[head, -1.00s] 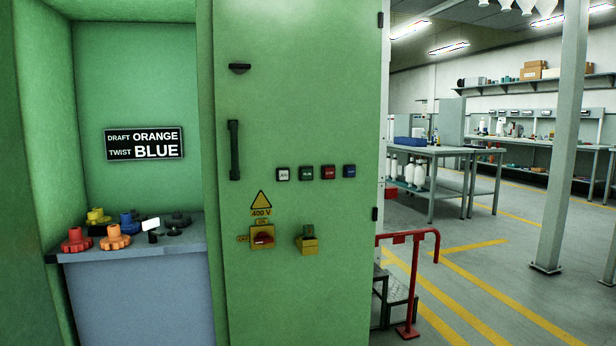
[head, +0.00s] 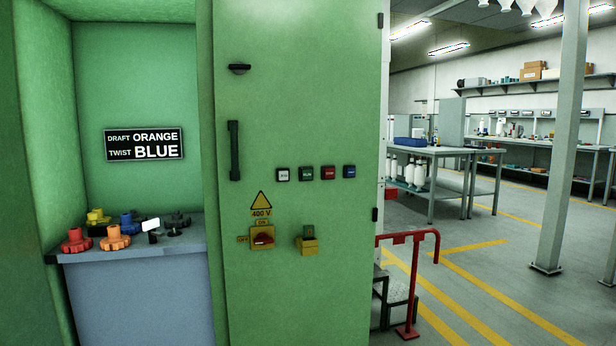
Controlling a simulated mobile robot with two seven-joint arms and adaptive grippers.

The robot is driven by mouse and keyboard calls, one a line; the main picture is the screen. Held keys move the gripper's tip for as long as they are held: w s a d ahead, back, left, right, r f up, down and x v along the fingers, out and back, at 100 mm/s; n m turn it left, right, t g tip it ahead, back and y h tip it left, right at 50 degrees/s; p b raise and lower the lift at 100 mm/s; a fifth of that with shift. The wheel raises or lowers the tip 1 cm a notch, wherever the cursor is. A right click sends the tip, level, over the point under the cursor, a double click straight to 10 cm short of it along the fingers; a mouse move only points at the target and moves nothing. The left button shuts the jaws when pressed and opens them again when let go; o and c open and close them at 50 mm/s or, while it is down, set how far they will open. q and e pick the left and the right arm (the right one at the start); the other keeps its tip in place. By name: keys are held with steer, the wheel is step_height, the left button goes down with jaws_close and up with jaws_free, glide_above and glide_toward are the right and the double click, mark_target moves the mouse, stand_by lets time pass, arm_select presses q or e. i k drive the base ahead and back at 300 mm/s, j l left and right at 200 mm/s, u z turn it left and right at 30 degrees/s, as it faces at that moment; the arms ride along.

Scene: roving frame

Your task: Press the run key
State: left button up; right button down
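A row of small square keys sits on the green cabinet door (head: 300,120) in the head view. From left to right they are a white key (head: 283,175), a green key (head: 306,174), a red key (head: 328,172) and a blue key (head: 349,171). Their labels are too small to read, so I cannot tell by lettering which is the run key. Neither of my grippers shows in this view.
Below the keys are a red-and-yellow rotary switch (head: 262,237) and a yellow-and-green device (head: 307,240). A black door handle (head: 234,150) stands out. Left, a grey ledge (head: 190,248) holds coloured knobs under a sign (head: 144,144). A red rail (head: 408,238) stands right.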

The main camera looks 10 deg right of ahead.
mark_target(306, 175)
steer(key=i+j, duration=0.25)
steer(key=i, duration=0.15)
steer(key=i+j, duration=0.2)
steer(key=i, duration=0.2)
steer(key=i+j, duration=0.25)
steer(key=i+l+z, duration=0.05)
steer(key=i, duration=0.05)
